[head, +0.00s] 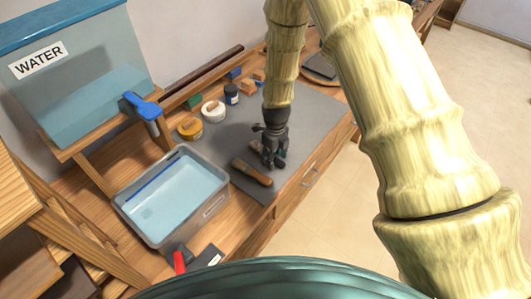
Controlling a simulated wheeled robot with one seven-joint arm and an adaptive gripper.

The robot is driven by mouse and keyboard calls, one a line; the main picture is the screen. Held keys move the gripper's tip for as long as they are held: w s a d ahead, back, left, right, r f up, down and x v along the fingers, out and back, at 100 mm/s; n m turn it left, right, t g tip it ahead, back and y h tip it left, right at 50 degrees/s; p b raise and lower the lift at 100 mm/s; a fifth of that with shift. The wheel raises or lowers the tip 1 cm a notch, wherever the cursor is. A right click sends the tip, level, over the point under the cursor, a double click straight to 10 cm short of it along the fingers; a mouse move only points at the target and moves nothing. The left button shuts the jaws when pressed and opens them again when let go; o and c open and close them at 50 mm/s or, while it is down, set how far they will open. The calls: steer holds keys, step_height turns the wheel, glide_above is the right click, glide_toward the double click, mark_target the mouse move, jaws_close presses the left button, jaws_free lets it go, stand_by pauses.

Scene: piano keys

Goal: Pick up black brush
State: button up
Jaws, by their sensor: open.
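My gripper (273,163) is dark and points down over the grey mat on the workbench. Its jaws are open and nothing clearly shows held between them. A brush-like tool (252,171), brown with a darker part, lies on the mat just left of and below the fingertips. A second small brownish thing (256,147) shows right beside the fingers, partly hidden by them. I cannot tell which of these is the black brush, or whether the fingers touch either one.
A grey tub of water (138,222) stands left of the mat (315,110). Behind are a yellow-lidded jar (189,127), a white jar (213,110), a dark jar (231,93) and small blocks. A water tank (80,85) with a blue tap (144,106) stands back left.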

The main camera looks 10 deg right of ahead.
steer(key=c, duration=1.1)
steer(key=shift+r, duration=0.1)
